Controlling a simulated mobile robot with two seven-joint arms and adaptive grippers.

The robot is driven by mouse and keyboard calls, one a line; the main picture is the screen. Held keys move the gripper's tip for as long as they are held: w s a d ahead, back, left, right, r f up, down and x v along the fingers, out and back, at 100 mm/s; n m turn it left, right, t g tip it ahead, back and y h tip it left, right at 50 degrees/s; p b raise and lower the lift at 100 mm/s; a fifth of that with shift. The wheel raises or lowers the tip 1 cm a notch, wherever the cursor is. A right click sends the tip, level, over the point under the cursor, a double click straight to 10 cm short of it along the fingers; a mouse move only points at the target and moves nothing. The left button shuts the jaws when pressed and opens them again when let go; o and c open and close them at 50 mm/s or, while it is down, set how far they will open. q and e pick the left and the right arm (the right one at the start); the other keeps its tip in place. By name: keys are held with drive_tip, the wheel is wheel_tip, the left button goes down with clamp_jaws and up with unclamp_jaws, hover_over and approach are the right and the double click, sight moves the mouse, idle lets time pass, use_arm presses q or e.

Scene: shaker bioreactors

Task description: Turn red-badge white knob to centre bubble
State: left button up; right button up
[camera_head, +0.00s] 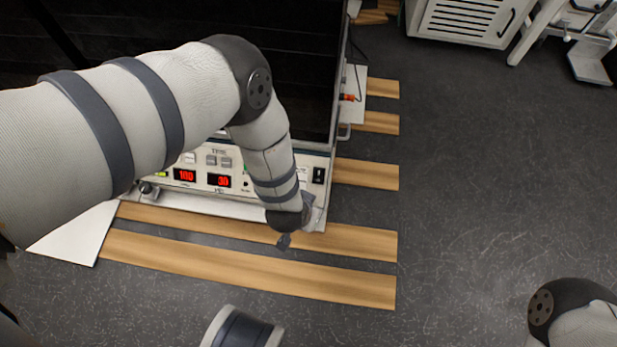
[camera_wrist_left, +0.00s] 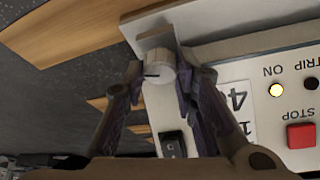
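The white knob (camera_wrist_left: 158,72) with a dark pointer line shows in the left wrist view, at the corner of the machine beside a metal bracket (camera_wrist_left: 156,38). My left gripper (camera_wrist_left: 160,82) has one finger on each side of the knob, and no clear gap shows between the pads and its sides. In the head view my left gripper (camera_head: 284,241) is mostly hidden under my wrist at the machine's front right corner, and the knob is hidden there. No red badge and no bubble level can be made out. My right gripper is out of view.
The machine's front panel (camera_head: 203,190) has red displays and buttons. A red STOP button (camera_wrist_left: 301,135), a lit lamp (camera_wrist_left: 276,90) and a black rocker switch (camera_wrist_left: 172,145) are close to my left gripper. Wooden strips (camera_head: 250,275) lie on the dark floor, with open floor at right.

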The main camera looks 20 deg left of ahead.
use_arm(q)
clamp_jaws()
drive_tip(key=shift+n+y, duration=0.3)
drive_tip(key=shift+n, duration=0.5)
drive_tip(key=o, duration=0.6)
unclamp_jaws()
drive_tip(key=v, duration=1.2)
